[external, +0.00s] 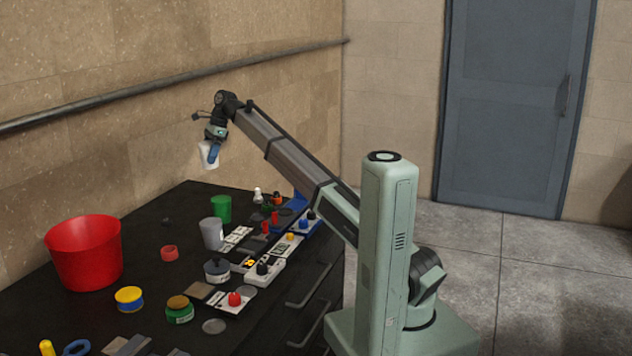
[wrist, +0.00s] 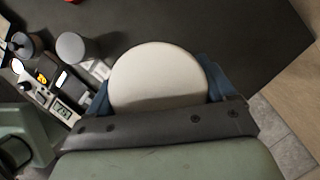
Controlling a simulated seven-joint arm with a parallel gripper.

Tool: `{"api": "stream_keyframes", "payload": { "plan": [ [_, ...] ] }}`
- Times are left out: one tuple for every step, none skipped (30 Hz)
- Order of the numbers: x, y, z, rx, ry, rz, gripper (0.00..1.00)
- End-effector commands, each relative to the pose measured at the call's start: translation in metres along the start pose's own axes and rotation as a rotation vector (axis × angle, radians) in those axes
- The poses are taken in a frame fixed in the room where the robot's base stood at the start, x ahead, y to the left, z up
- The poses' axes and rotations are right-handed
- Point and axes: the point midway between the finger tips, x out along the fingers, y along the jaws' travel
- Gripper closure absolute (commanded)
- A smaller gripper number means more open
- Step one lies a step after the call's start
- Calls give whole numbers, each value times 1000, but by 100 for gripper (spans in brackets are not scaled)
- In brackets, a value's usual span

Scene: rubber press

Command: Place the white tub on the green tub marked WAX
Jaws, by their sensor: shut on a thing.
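The white tub (external: 207,156) is held by my gripper (external: 212,150) high above the far end of the dark bench. In the wrist view the white tub (wrist: 157,75) fills the space between the blue fingers, its round pale face towards the camera. My gripper is shut on it. A short green tub with a label and a brownish top (external: 180,311) stands near the front of the bench, well below and away from my gripper. A plain-looking green cup (external: 222,208) stands farther back. I cannot read WAX on either.
A large red bucket (external: 84,255) stands at the left. A yellow-and-blue tin (external: 129,299), a red ring (external: 169,253), a grey cup (external: 212,234) and a dark lidded pot (external: 217,270) stand on the bench. Switch boxes (external: 264,270) line its right edge.

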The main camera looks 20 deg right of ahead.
Motion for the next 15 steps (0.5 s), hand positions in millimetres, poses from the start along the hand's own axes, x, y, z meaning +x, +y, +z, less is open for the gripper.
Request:
{"api": "stream_keyframes", "payload": {
  "plan": [
    [-1,16,-4,6,0,-4,63],
    [-1,21,-6,12,0,-7,63],
    [-2,27,-8,19,0,-9,63],
    [0,31,-10,24,0,-11,63],
    [1,35,-12,30,0,-13,63],
    [2,39,-14,36,0,-16,63],
    [3,42,-15,43,0,-18,63],
    [3,44,-16,49,0,-21,63],
    [4,47,-18,57,0,-24,63],
    [4,49,-18,64,0,-28,63],
    [4,50,-19,72,0,-31,63],
    [5,50,-19,87,0,-37,63],
    [5,50,-20,94,0,-41,63],
    [6,50,-20,100,0,-43,63],
    [9,50,-21,105,0,-44,63]
  ]
}}
